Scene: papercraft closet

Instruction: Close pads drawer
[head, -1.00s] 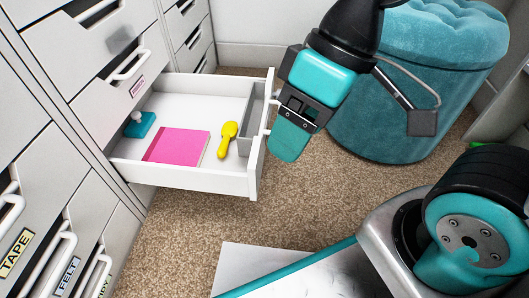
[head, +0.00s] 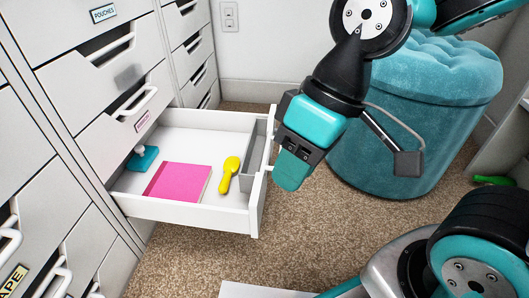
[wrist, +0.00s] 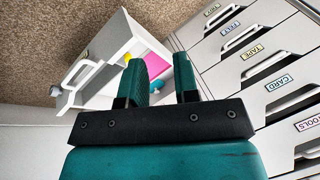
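A white drawer (head: 185,212) stands pulled out from the cabinet at the left in the head view. Its front faces away, so I cannot read its label. Inside lie a pink pad (head: 178,182), a yellow brush-like thing (head: 229,174) and a teal stamp-like thing (head: 142,158). My gripper (head: 291,170) is just outside the drawer front, near its handle; I cannot tell whether they touch. In the wrist view, the two fingers (wrist: 160,72) are apart with nothing between them. The drawer (wrist: 115,40) and its handle (wrist: 82,73) show beyond and left of the fingers.
A teal tufted stool (head: 415,120) stands right of my gripper, close behind my arm. Shut drawers, one labelled POUCHES (head: 103,13), fill the left side. Carpet (head: 200,262) is clear in front of the open drawer. A green thing (head: 493,180) lies at the far right.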

